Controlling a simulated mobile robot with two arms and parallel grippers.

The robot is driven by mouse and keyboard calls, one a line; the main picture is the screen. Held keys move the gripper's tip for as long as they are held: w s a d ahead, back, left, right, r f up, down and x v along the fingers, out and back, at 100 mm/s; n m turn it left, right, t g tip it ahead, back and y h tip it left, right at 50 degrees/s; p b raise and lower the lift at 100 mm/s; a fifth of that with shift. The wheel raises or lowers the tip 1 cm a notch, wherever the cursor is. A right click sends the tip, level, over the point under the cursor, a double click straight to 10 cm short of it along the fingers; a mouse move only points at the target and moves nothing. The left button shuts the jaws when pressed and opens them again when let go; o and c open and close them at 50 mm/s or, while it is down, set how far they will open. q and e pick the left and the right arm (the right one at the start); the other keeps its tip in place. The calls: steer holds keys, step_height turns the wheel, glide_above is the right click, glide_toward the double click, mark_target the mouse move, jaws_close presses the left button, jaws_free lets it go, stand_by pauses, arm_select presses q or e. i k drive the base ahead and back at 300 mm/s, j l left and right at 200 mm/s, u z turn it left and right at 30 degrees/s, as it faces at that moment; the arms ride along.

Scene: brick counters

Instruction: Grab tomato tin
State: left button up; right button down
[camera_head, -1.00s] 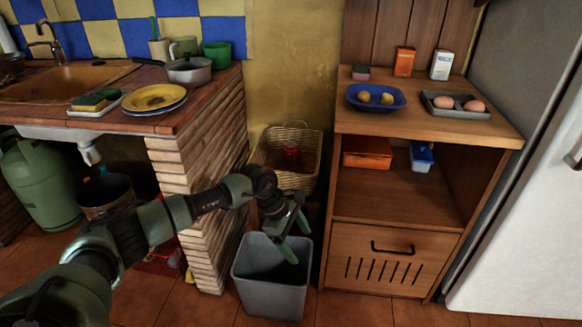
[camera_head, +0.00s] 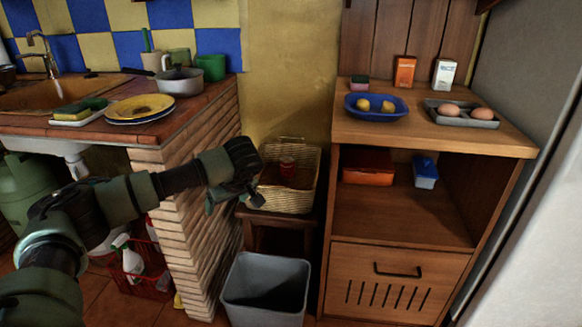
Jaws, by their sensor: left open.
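A small red tin (camera_head: 287,166), apparently the tomato tin, stands in the wicker basket (camera_head: 280,202) between the brick counter and the wooden cabinet. The basket sits on a dark stool (camera_head: 270,220). My left gripper (camera_head: 233,202) is open and empty at the basket's left front side, lower than the tin and to its left. Its fingers point toward the viewer's side and downward, one close to the basket wall; I cannot tell whether it touches. The tin's lower part is partly hidden in the basket. My right gripper is not in view.
A grey bin (camera_head: 265,290) stands on the floor below the stool. The brick counter (camera_head: 200,180) is close on the left, with a pot (camera_head: 180,82) and plates (camera_head: 140,107) on top. The wooden cabinet (camera_head: 400,270) stands close on the right.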

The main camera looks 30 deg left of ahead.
mark_target(286, 162)
steer(key=i, duration=1.35)
